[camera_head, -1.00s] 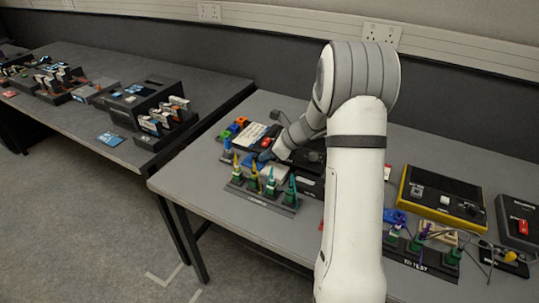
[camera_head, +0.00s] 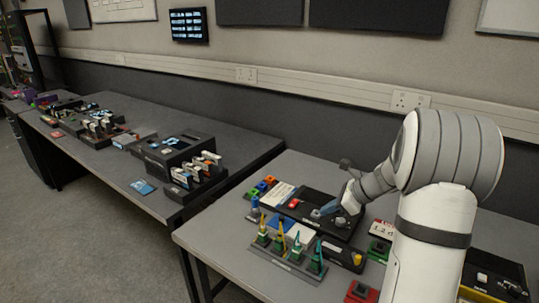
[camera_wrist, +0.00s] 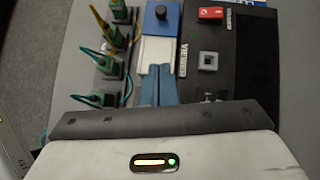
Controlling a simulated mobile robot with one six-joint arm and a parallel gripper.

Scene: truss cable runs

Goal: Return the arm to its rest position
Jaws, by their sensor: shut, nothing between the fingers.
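My white and grey arm stands at the right of the head view and reaches left over the near table. My gripper (camera_head: 326,209) is above a black device box (camera_head: 322,221) with a red switch. In the wrist view the two blue fingers of my gripper (camera_wrist: 160,76) lie side by side, shut and empty. I cannot tell whether the fingertips touch anything.
A rack (camera_head: 287,258) of green connectors with coloured cables stands in front of the box. A red block (camera_head: 361,292) and a green block (camera_head: 380,251) are close to my arm. Another table (camera_head: 120,150) with several devices is at the left.

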